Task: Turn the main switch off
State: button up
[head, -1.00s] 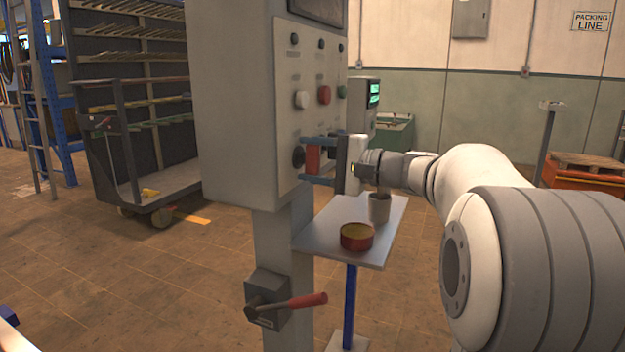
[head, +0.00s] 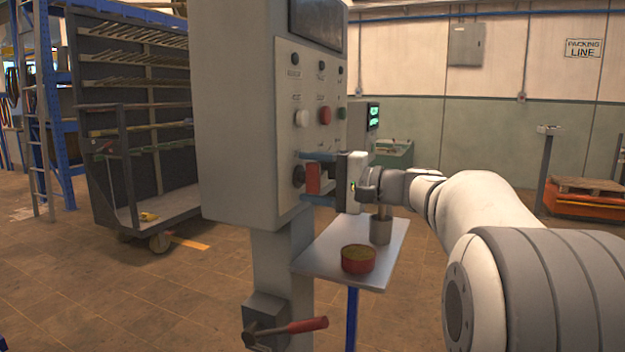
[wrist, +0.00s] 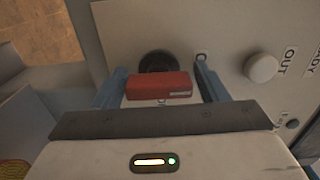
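The main switch is a red handle (head: 313,179) on a round black base at the lower part of the grey control cabinet's panel. In the wrist view the red handle (wrist: 160,86) lies crosswise between my fingers, with its black base (wrist: 158,61) behind it. My gripper (head: 318,178) reaches in from the right, its two blue fingers one above and one below the handle. In the wrist view my gripper (wrist: 160,88) has its fingers apart, one beyond each end of the handle; any contact is too fine to tell. An "O" mark shows near the right finger.
White (head: 302,118) and red (head: 324,115) buttons sit above the switch. A red-handled lever (head: 300,327) sticks out lower on the post. A small shelf (head: 322,262) below my gripper holds a red tin (head: 358,259) and a grey cup (head: 380,228).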

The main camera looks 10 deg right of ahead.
jog(key=shift+o, duration=1)
jog(key=p+v, duration=0.1)
jog(key=v, duration=0.6)
jog(key=shift+s+d, duration=0.2)
jog(key=shift+d, duration=0.1)
